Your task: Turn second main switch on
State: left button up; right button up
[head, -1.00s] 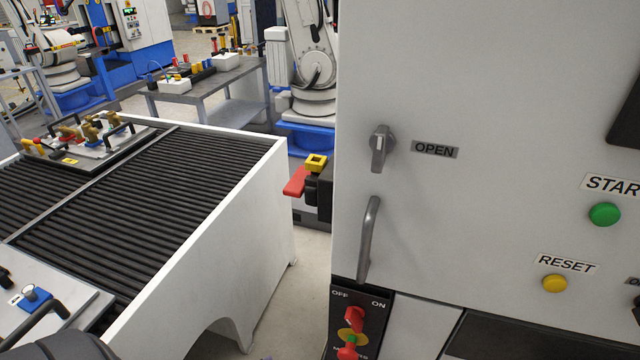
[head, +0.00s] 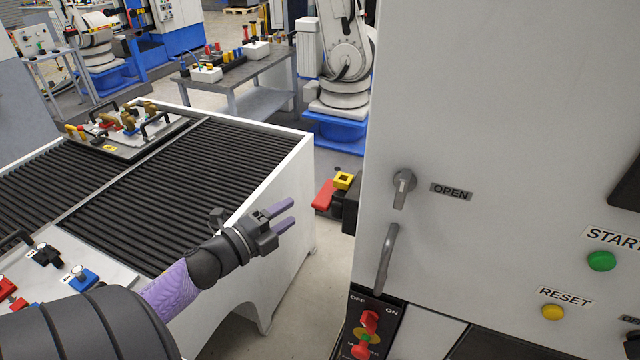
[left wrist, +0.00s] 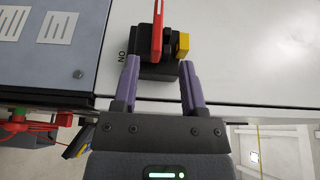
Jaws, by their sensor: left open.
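A main switch with a red handle (head: 323,195), a yellow block (head: 343,181) and a black body (head: 351,211) sticks out from the machine cabinet's left side. In the left wrist view its red handle (left wrist: 157,32) stands ahead of the fingers, beside an "ON" label (left wrist: 122,57). Another red switch (head: 368,322) on a yellow plate is on the lower front panel, marked OFF and ON; its handle points up. My left gripper (head: 291,212) is open and empty, left of the side switch and apart from it. Its purple fingers (left wrist: 159,63) show in the wrist view. My right gripper is out of view.
The cabinet front (head: 520,110) has a grey OPEN knob (head: 403,188), a bar handle (head: 387,258), a green START button (head: 601,261) and a yellow RESET button (head: 552,312). A white-sided roller conveyor (head: 292,190) stands below and left of my arm. Floor shows between them.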

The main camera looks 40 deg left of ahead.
aim_at(317, 196)
pick_arm(q)
jog(key=w, duration=0.9)
jog(key=shift+w+d+f, duration=0.15)
jog(key=shift+d, duration=0.2)
jog(key=shift+c, duration=0.2)
grip_shut()
